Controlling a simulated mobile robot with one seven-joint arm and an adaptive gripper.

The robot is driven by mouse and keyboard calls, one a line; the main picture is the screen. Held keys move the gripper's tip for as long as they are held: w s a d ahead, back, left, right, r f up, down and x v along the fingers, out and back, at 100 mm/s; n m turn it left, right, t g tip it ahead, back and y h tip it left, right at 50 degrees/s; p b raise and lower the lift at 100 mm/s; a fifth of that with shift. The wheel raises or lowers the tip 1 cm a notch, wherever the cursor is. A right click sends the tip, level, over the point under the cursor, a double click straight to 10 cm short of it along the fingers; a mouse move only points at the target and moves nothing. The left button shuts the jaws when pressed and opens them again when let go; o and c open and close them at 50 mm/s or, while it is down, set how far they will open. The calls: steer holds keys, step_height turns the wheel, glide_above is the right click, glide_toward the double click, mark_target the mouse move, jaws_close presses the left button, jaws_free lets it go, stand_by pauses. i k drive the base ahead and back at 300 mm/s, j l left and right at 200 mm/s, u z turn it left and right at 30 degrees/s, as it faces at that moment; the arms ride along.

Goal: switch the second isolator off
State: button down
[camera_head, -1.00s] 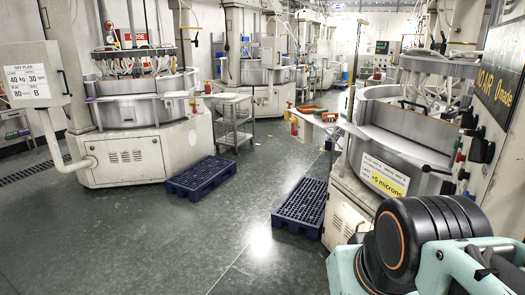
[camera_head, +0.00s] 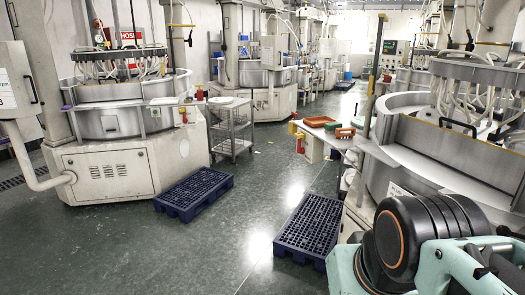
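No isolator is clearly labelled. A small red and yellow fitting (camera_head: 183,115) sits at the right front of the left lapping machine (camera_head: 100,168); it may be a switch, but it is too small to tell. Another red and yellow item (camera_head: 299,141) shows at the end of the bench (camera_head: 316,150) by the right machine (camera_head: 400,160); I cannot tell whether it is an isolator. Which one is the second, and any handle position, cannot be read. My teal and black arm fills the lower right corner; my gripper is outside the view.
Two blue pallets lie on the floor, one by the left machine (camera_head: 194,192) and one ahead to the right (camera_head: 309,230). A metal trolley (camera_head: 232,130) stands beside the left machine. The floor aisle (camera_head: 262,190) between the pallets is clear.

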mark_target(300, 150)
steer(key=i, duration=2.65)
steer(key=z, duration=0.35)
